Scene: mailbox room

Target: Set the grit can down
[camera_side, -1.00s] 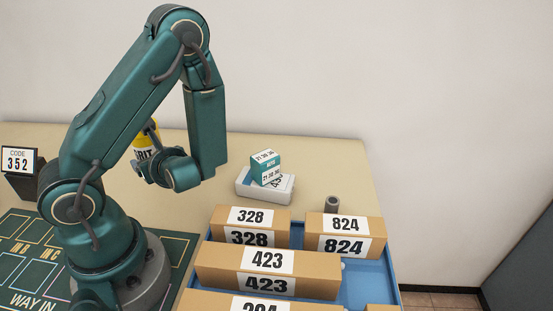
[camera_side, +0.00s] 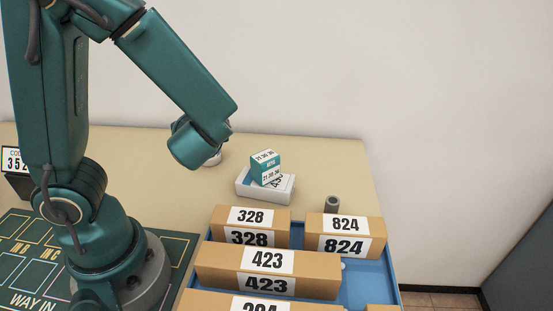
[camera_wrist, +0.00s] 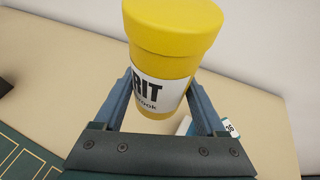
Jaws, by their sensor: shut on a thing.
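The grit can (camera_wrist: 172,40) is a yellow cylinder with a yellow lid and a white label with black letters. In the wrist view it stands between the two fingers of my gripper (camera_wrist: 163,92), which is shut on it. Pale tabletop shows around and beyond the can; I cannot tell whether its base touches the table. In the side view my wrist hides the gripper and most or all of the can. A small pale rim (camera_side: 214,160) shows beside the wrist, too small to identify.
A code sign (camera_side: 14,160) stands left. The tan table (camera_side: 320,155) is clear behind the tray.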

